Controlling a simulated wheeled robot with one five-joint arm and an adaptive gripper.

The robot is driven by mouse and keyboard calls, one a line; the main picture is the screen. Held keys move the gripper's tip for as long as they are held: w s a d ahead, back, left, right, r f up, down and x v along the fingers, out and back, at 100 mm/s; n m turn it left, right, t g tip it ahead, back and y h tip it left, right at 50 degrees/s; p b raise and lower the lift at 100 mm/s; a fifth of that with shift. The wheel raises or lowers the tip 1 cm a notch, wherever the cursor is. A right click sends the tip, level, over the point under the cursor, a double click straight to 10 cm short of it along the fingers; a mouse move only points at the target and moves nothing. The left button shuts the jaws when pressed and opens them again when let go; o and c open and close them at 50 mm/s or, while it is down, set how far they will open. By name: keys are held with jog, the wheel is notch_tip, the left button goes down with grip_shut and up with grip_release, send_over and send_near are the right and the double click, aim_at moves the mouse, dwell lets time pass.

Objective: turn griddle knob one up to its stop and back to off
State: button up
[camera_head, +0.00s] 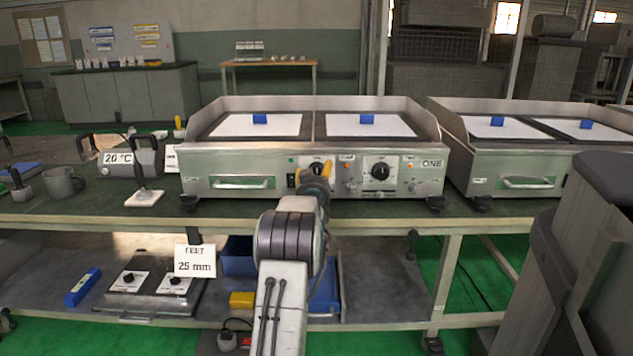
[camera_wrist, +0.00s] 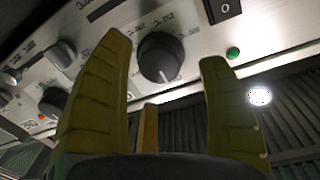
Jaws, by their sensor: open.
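The griddle marked ONE (camera_head: 225,166) stands on the bench, with two black knobs on its steel front. The left knob (camera_head: 316,168) is partly hidden behind my gripper (camera_head: 312,174); the right knob (camera_head: 380,172) is clear. In the wrist view the left knob (camera_wrist: 160,57) shows between my spread yellow fingers, with visible gaps at both sides. Its white mark points down in that view, slightly right. My gripper is open and empty. I cannot tell the fingertips' depth relative to the knob. The other knob (camera_wrist: 52,102) shows at the left of the wrist view.
A black rocker switch (camera_wrist: 222,8) and green lamp (camera_wrist: 233,53) sit beside the knob. A second griddle (camera_head: 510,165) stands to the right. A stand with a white base (camera_head: 144,198) and a grey mug (camera_head: 62,184) are on the bench at left.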

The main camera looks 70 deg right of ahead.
aim_at(317, 172)
jog(key=shift+b+x, duration=1.05)
jog(key=shift+x, duration=0.1)
jog(key=shift+c, duration=0.4)
jog(key=shift+r, duration=0.15)
jog(key=c, duration=1.1)
